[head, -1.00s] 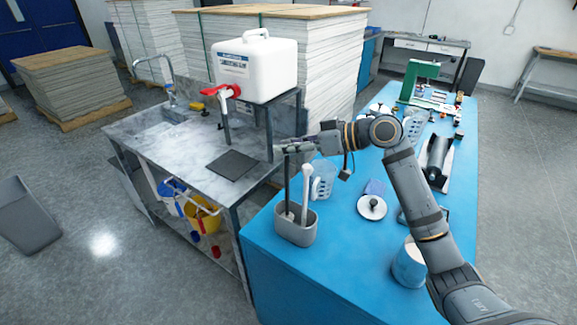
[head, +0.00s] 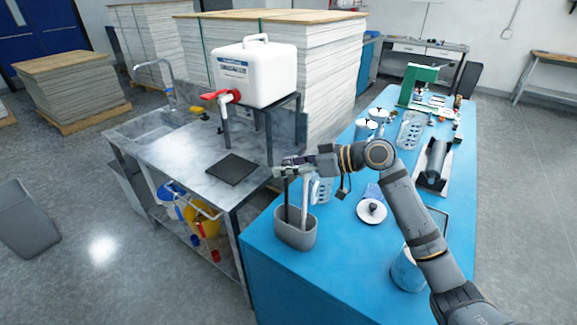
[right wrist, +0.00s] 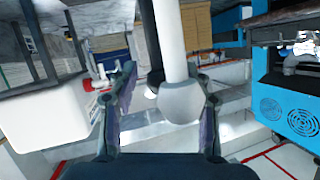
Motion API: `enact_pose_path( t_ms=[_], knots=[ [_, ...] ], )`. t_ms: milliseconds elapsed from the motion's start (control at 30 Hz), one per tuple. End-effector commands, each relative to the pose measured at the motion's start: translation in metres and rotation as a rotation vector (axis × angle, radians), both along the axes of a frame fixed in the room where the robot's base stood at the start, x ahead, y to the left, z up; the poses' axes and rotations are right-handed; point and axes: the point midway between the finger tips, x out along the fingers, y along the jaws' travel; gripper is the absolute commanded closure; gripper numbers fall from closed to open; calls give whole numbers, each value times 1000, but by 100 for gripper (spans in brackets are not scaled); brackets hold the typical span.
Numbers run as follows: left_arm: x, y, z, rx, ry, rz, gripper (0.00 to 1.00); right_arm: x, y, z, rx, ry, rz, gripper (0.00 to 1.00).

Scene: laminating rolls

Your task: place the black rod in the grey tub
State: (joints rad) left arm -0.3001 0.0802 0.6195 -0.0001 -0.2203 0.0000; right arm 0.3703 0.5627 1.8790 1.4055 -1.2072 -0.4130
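The grey tub (head: 296,238) stands on the blue table's near left corner. The black rod (head: 286,198) stands upright in it, beside a white rod (head: 304,198) with a rounded end. My right gripper (head: 290,168) is over the rods' tops and hides them in the head view. In the right wrist view its fingers (right wrist: 165,95) are spread. The white rod's knob (right wrist: 182,103) shows between them, close to the right finger, with the black rod (right wrist: 150,40) behind and left. Contact with either rod cannot be told. My left gripper is out of view.
A clear perforated basket (head: 320,190) is just behind the tub. The sink bench (head: 190,150) with a white jug (head: 255,75) stands left. The table's near front is clear.

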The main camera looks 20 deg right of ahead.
Motion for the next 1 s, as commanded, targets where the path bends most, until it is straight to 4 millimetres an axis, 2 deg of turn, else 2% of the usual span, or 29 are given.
enact_pose_path(
  t_ms=[233, 333, 667, 933, 1000],
  knots=[
    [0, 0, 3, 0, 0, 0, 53, 0, -1, 6, -2, 0, 0, 52],
    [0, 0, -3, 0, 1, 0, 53, -6, -11, 5, -6, -1, -4, 52],
    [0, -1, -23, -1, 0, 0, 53, -35, -50, 21, -10, 2, -3, 52],
    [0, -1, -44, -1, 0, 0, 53, -50, -70, 31, -9, 3, -4, 52],
    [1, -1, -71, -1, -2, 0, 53, -53, -77, 23, -10, 0, -1, 52]
  ],
)
